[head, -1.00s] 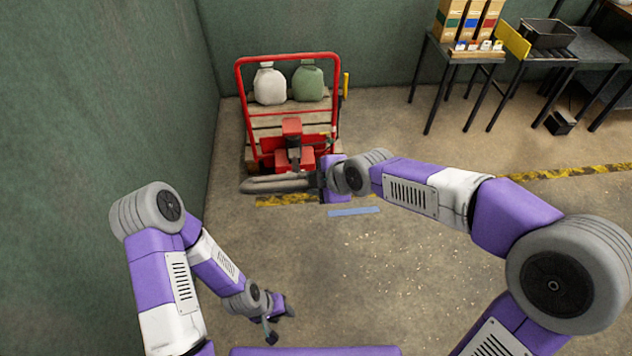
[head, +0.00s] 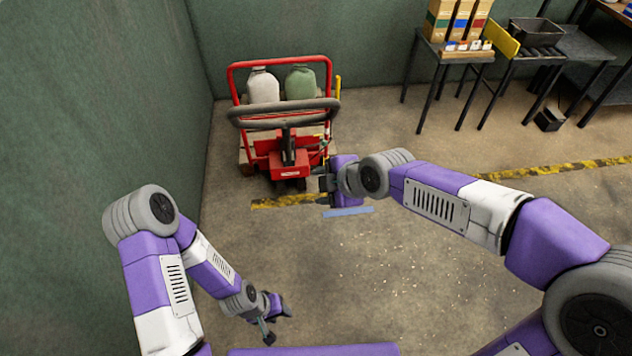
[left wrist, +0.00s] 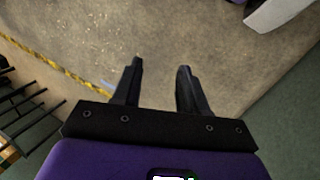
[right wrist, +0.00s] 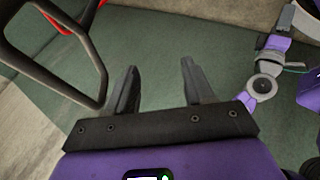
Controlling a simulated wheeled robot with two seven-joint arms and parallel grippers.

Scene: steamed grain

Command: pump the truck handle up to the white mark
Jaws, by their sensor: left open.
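The red truck (head: 289,160) stands by the back wall with a red frame. Its dark grey loop handle (head: 282,122) is raised across the front of the frame, and the loop also shows at the left of the right wrist view (right wrist: 62,85). My right gripper (head: 323,187) is below and right of the handle, apart from it. Its fingers (right wrist: 158,82) are open and empty. My left gripper (head: 279,322) is low over the floor near my base, open and empty, as the left wrist view shows (left wrist: 160,82). I cannot make out a white mark.
A white sack (head: 263,86) and a green sack (head: 300,83) sit on the truck. A yellow-black floor stripe (head: 560,168) and a blue strip (head: 348,211) lie in front. Dark tables (head: 445,68) with boxes stand back right. The middle floor is clear.

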